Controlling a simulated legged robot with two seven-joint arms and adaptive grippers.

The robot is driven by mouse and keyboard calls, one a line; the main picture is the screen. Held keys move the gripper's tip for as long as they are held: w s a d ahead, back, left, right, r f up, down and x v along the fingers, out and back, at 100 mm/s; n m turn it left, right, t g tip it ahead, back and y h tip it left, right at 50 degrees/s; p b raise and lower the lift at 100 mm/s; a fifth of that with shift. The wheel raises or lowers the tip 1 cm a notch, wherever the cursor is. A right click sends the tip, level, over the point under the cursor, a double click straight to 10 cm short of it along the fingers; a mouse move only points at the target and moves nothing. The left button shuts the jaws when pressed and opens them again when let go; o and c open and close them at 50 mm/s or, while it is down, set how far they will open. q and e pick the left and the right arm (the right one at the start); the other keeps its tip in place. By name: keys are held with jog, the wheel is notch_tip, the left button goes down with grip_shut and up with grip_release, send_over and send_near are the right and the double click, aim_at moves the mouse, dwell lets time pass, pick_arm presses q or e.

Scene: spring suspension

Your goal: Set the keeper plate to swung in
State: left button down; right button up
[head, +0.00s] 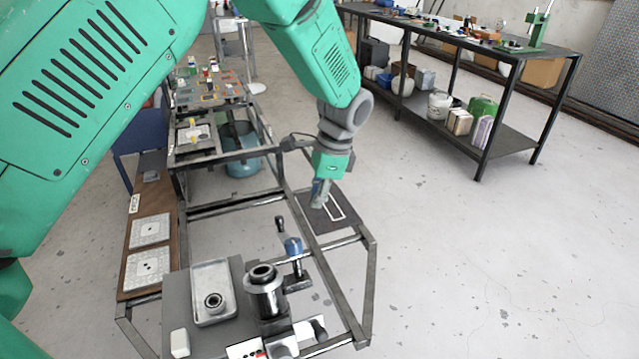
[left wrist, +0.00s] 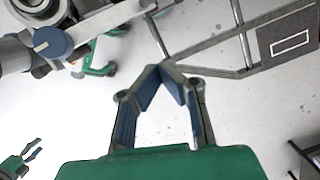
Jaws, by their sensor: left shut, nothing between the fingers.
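My left gripper (head: 319,200) hangs above the frame, behind and right of the spring fixture, shut and empty. In the left wrist view its blue-padded fingertips (left wrist: 160,72) meet with nothing between them. A metal cylinder (head: 265,292) stands upright on the fixture. Next to it is a small arm with a blue knob (head: 293,246), likely the keeper plate's handle; the plate itself I cannot make out clearly. The blue knob also shows at the upper left in the left wrist view (left wrist: 50,42), apart from my fingers. A small green gripper, apparently my right one (left wrist: 27,153), shows at that view's lower left.
A grey tray (head: 203,312) with a ring stands left of the cylinder. A dark-knobbed lever (head: 280,222) rises behind the blue knob. A dark panel with a white outline (head: 318,216) lies under my left gripper. Open floor lies to the right, before a shelved bench (head: 470,40).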

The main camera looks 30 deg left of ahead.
aim_at(286, 235)
pick_arm(q)
jog(key=s+a+f, duration=0.3)
jog(key=a+f, duration=0.1)
jog(key=shift+a+f+p, duration=0.15)
jog(key=shift+a+p, duration=0.2)
jog(key=shift+p, duration=0.05)
pick_arm(e)
jog(key=shift+a+r, duration=0.35)
jog(key=shift+r, duration=0.15)
pick_arm(q)
jog(key=shift+d, duration=0.2)
pick_arm(e)
jog(key=shift+d, duration=0.25)
